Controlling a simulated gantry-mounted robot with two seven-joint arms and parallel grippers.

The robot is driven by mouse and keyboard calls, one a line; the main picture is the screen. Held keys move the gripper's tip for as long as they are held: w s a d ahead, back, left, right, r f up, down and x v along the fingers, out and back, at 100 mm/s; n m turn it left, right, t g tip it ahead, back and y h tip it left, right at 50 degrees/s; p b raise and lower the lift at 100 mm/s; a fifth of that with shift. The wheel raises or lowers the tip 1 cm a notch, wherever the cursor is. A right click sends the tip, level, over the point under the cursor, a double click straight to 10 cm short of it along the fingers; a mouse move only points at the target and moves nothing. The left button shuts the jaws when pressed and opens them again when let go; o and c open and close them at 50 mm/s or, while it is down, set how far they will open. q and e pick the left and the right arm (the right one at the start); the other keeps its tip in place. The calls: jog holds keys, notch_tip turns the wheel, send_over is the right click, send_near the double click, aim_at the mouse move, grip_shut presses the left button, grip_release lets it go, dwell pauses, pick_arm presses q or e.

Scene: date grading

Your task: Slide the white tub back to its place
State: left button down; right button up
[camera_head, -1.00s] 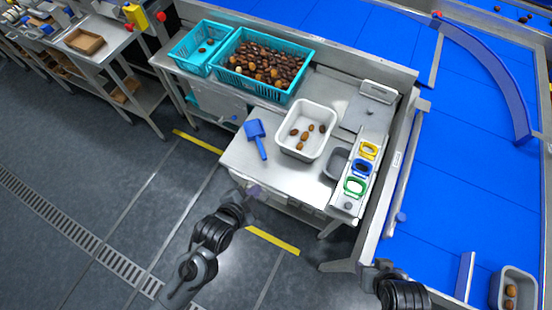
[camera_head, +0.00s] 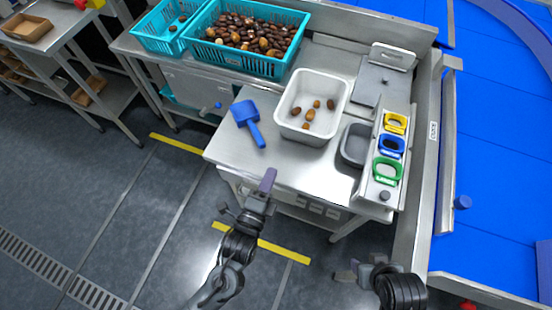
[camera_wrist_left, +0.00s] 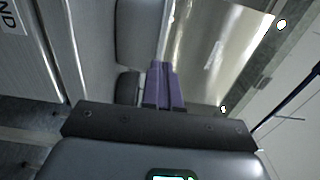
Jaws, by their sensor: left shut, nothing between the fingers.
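The white tub (camera_head: 291,127) stands upright on the steel table with several brown dates in it. My left gripper (camera_head: 268,177) is shut and empty, at the table's front edge, in front of the tub and apart from it. The left wrist view shows its purple fingers (camera_wrist_left: 165,86) closed together, with bare steel beyond them; the tub is not recognisable there. My right gripper (camera_head: 350,271) is at the bottom of the head view, clear of the table; its fingers are too unclear to read.
A blue scoop (camera_head: 249,122) lies left of the tub. A grey tray (camera_head: 354,146) and yellow, blue and green rings (camera_head: 389,146) are to its right. A teal crate of dates (camera_head: 238,60) stands behind. The table's front strip (camera_head: 300,172) is bare.

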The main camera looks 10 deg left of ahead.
aim_at(290, 129)
pick_arm(q)
jog(key=b+x, duration=0.3)
jog(key=x, duration=0.9)
jog(key=shift+w, duration=0.3)
jog(key=shift+w+d+b, duration=0.15)
jog(key=shift+w+b, duration=0.15)
jog(key=shift+w, duration=0.2)
